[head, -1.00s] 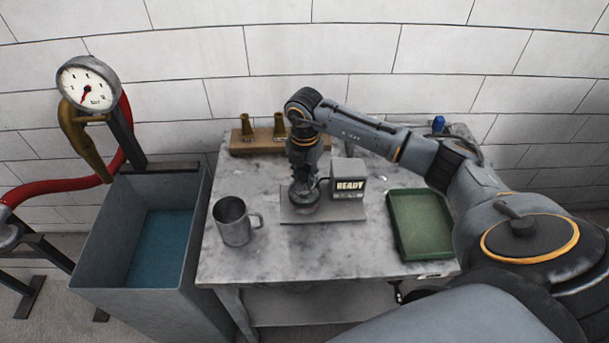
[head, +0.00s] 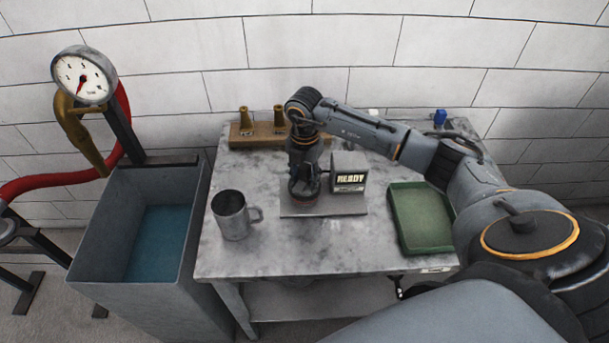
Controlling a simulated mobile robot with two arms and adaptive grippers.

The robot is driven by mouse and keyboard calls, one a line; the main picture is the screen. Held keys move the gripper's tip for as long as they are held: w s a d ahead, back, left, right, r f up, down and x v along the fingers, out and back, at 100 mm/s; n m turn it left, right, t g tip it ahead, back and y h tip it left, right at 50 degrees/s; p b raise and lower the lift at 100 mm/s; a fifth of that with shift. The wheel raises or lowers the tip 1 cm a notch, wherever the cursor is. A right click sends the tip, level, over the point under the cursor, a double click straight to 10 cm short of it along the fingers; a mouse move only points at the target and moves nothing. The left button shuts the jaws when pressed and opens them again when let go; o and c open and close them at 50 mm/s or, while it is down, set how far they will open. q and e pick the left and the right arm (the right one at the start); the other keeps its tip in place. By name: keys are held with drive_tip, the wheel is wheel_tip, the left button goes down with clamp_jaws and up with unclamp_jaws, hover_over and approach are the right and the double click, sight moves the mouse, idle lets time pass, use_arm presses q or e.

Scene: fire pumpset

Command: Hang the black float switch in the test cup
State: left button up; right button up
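My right gripper (head: 305,184) points straight down over the grey base plate (head: 328,208) of the small test stand with the READY display (head: 349,180). A dark round form with a reddish lower edge shows at the fingertips, on or just above the plate. I cannot tell whether it is the test cup, and the fingers are too dark and small to read as open or shut. I cannot make out the black float switch; the gripper may hide it. A grey metal mug (head: 231,215) with a handle stands upright left of the stand. My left gripper is not in view.
A green tray (head: 423,245) lies right of the stand. A wooden block with brass nozzles (head: 257,143) and a small blue object (head: 440,118) are at the back. A water tank (head: 95,258) and pressure gauge (head: 84,75) stand left. The table front is clear.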

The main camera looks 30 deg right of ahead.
idle(0.4)
wheel_tip(320, 180, up, 12)
idle(0.5)
idle(0.3)
